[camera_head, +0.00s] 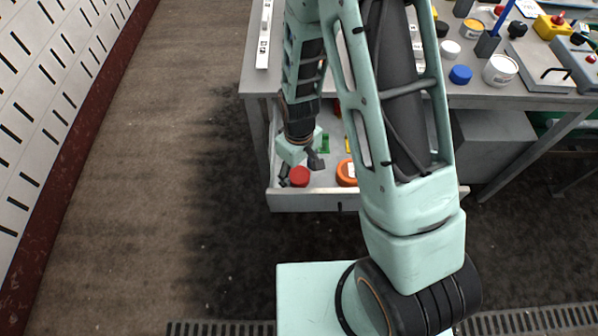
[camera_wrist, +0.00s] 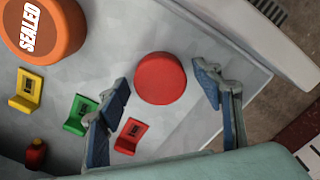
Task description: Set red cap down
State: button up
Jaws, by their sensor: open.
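The red cap (camera_wrist: 160,78) lies flat on the light grey floor of an open drawer (camera_head: 318,201), near its front left corner. The cap also shows in the head view (camera_head: 299,176). My gripper (camera_wrist: 160,90) is open, with one blue-padded finger on each side of the cap and a gap between the cap and each finger. In the head view, my gripper (camera_head: 297,168) is down inside the drawer, right by the cap.
In the drawer are an orange round piece marked SEALED (camera_wrist: 48,38), a yellow bracket (camera_wrist: 28,92), a green bracket (camera_wrist: 80,114), a small red bracket (camera_wrist: 130,135) and a red bottle-like piece (camera_wrist: 36,153). The drawer wall (camera_wrist: 235,35) is close to one finger. The workbench (camera_head: 462,95) above holds several containers.

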aim_at(299, 175)
notch_tip(299, 175, up, 12)
jog(key=p, duration=0.1)
jog(key=shift+r+p, duration=0.15)
jog(key=shift+p, duration=0.15)
dwell(0.5)
